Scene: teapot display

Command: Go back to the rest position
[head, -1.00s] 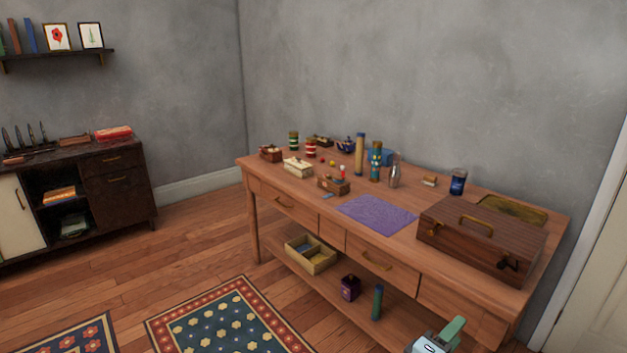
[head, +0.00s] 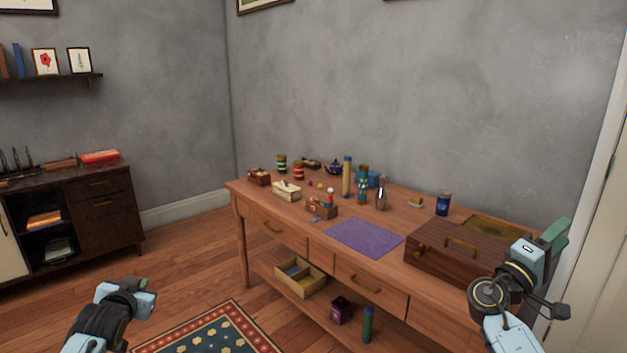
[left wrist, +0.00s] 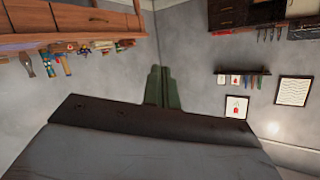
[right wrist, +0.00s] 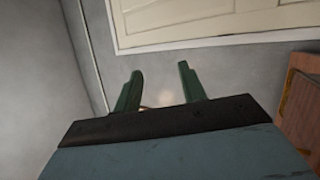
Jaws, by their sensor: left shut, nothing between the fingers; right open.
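My left gripper (left wrist: 162,88) shows in the left wrist view with its two green fingers together and nothing between them. In the head view my left arm is at the lower left, over the floor and clear of the table. My right gripper (right wrist: 160,88) shows in the right wrist view with its green fingers apart and nothing between them. In the head view the right gripper (head: 553,240) is at the right, raised in front of the table's right end, and its green finger partly shows. Neither gripper holds anything.
The wooden table (head: 300,212) bears a purple mat (head: 364,238), a brown wooden case (head: 455,252) and several small jars and boxes. A dark cabinet (head: 105,215) stands at the left. A patterned rug (head: 215,335) lies on open floor. A pale door (right wrist: 210,22) is near the right gripper.

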